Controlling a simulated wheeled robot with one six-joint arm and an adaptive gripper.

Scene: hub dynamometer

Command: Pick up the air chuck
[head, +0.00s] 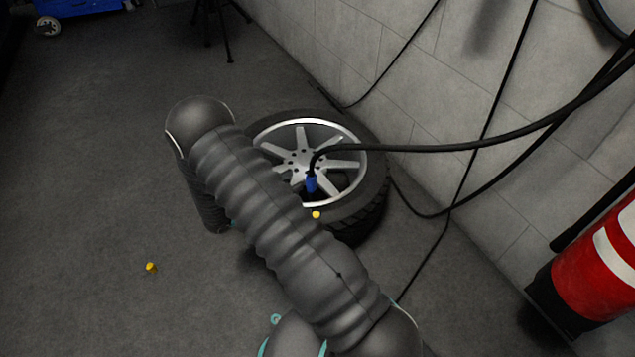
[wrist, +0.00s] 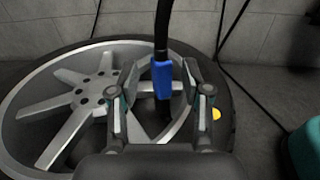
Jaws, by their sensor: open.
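The air chuck (head: 311,184) has a blue body on a black hose and shows over the spokes of a wheel (head: 345,161) lying on the floor. In the wrist view the blue chuck (wrist: 162,79) hangs upright between the two fingers of my gripper (wrist: 160,98). The fingers are open, with a gap on each side of the chuck. The chuck's lower end is dark and hard to tell from the wheel opening behind it. In the head view my arm hides the gripper.
The black hose (head: 450,147) runs right from the chuck, and thinner cables hang along the tiled wall (head: 370,55). A red cylinder (head: 595,265) stands at the right. One yellow cap (head: 151,267) lies on the floor; another (head: 316,215) shows by the tyre. The left floor is mostly clear.

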